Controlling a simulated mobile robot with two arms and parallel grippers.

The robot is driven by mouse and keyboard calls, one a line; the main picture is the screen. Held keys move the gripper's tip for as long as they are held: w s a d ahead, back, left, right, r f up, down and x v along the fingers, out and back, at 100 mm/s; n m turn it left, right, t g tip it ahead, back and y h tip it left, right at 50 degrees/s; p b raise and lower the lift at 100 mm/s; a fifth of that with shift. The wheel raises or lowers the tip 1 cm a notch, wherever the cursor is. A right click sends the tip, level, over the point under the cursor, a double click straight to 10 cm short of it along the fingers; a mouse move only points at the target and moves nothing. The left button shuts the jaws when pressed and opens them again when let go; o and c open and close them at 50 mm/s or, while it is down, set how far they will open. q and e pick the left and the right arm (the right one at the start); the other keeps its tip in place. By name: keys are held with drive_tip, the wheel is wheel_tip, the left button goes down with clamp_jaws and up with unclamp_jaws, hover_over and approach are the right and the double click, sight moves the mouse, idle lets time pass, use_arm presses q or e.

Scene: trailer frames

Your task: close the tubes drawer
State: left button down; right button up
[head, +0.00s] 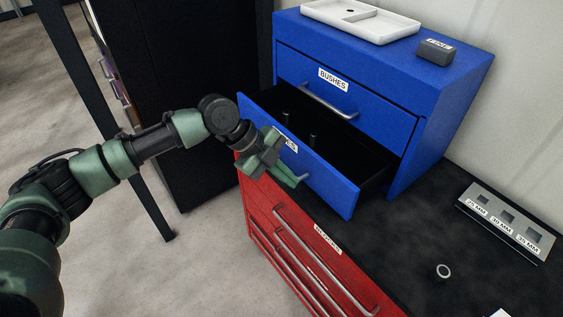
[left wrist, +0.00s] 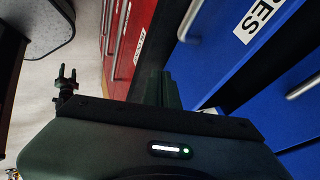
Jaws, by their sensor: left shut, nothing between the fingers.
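The tubes drawer (head: 330,184) is the lower drawer of the blue cabinet (head: 440,110). It stands pulled out, with its dark inside and a few upright dark cylinders (head: 312,140) showing. Its front label is partly hidden by my left gripper (head: 290,176). That gripper is shut and empty, at the outer face of the drawer front near the handle; I cannot tell whether it touches. In the left wrist view its fingers (left wrist: 160,90) show dark, close to blue drawer fronts. My right gripper is not in view.
The closed BUSHES drawer (head: 345,96) is above. A white tray (head: 360,18) and a small dark box (head: 436,51) sit on top. A red cabinet (head: 300,245) stands below. The black worktop (head: 420,225) holds a ring (head: 443,271) and a labelled gauge block (head: 505,222).

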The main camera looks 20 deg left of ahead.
sight(322, 190)
use_arm(q)
drive_tip(key=shift+w+d+f+p, duration=0.45)
drive_tip(key=shift+w+d+f, duration=0.2)
drive_tip(key=shift+d, duration=0.15)
drive_tip(key=shift+w+d+f+p, duration=0.5)
drive_tip(key=shift+w+d, duration=0.15)
drive_tip(key=shift+d, duration=0.15)
drive_tip(key=shift+w+d+f+p, duration=0.45)
drive_tip(key=shift+w+d+f, duration=0.2)
drive_tip(key=shift+d, duration=0.15)
drive_tip(key=shift+r, duration=0.1)
